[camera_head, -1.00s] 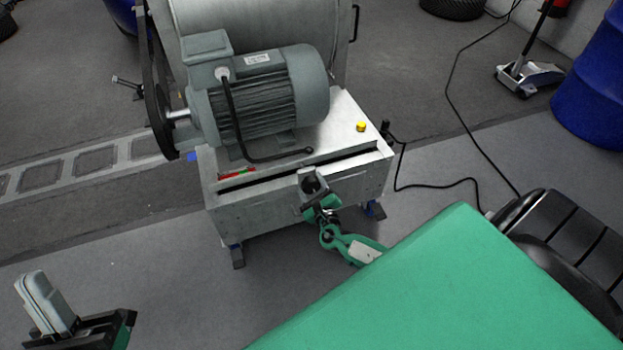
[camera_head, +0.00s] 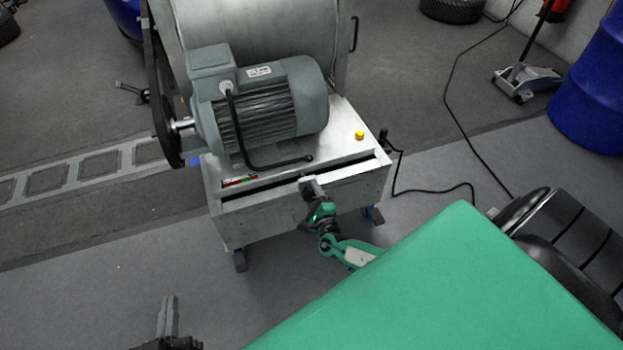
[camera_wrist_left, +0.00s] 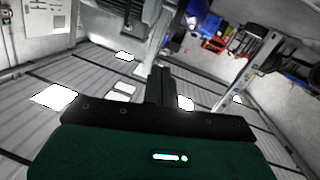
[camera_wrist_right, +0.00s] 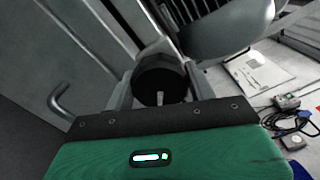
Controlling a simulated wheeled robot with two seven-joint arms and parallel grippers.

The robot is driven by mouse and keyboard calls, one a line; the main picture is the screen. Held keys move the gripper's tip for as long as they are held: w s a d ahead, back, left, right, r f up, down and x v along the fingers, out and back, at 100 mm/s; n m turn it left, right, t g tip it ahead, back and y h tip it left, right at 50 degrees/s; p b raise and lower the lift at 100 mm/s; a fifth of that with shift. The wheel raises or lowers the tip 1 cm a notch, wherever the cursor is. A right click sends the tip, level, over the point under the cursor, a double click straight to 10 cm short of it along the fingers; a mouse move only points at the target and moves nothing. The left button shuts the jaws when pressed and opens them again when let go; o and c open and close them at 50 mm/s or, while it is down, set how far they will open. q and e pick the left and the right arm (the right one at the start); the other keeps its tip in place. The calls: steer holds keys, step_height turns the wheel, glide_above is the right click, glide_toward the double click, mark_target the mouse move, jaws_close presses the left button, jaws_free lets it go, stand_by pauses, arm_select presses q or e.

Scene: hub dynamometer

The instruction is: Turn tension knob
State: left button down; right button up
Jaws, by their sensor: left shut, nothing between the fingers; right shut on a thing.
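A dark, many-sided knob (camera_wrist_right: 160,80) shows in the right wrist view, between the fingers of my right gripper (camera_wrist_right: 158,92). My right gripper is shut on it. In the head view my right gripper (camera_head: 312,188) is at the front face of the grey machine base (camera_head: 235,221); the knob is hidden there. A small red and green strip (camera_head: 240,180) shows on the left of the base's top slot. My left gripper (camera_head: 168,318) is at the bottom left of the head view, away from the machine. In the left wrist view its fingers (camera_wrist_left: 160,85) are together and empty.
A grey motor (camera_head: 265,105) and a large drum (camera_head: 260,30) sit on the base, with a yellow button (camera_head: 359,135) at its right. A black cable (camera_head: 432,187) lies on the floor to the right. The floor between my left gripper and the machine is clear.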

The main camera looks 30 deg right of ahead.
mark_target(313, 197)
arm_select(q)
steer(key=shift+s+f, duration=0.1)
steer(key=shift+f, duration=0.05)
arm_select(e)
steer(key=shift+f, duration=0.1)
steer(key=o, duration=1)
steer(key=shift+s, duration=0.1)
steer(key=shift+s, duration=0.2)
steer(key=shift+p+v, duration=0.4)
steer(key=shift+v, duration=0.85)
arm_select(q)
steer(key=f+g, duration=0.1)
steer(key=s+a+f+g+y+p, duration=0.1)
steer(key=g, duration=0.1)
steer(key=s+f+g, duration=0.1)
steer(key=shift+a+f, duration=0.3)
steer(key=shift+f, duration=0.1)
arm_select(e)
steer(key=v, duration=1)
steer(key=shift+s, duration=0.4)
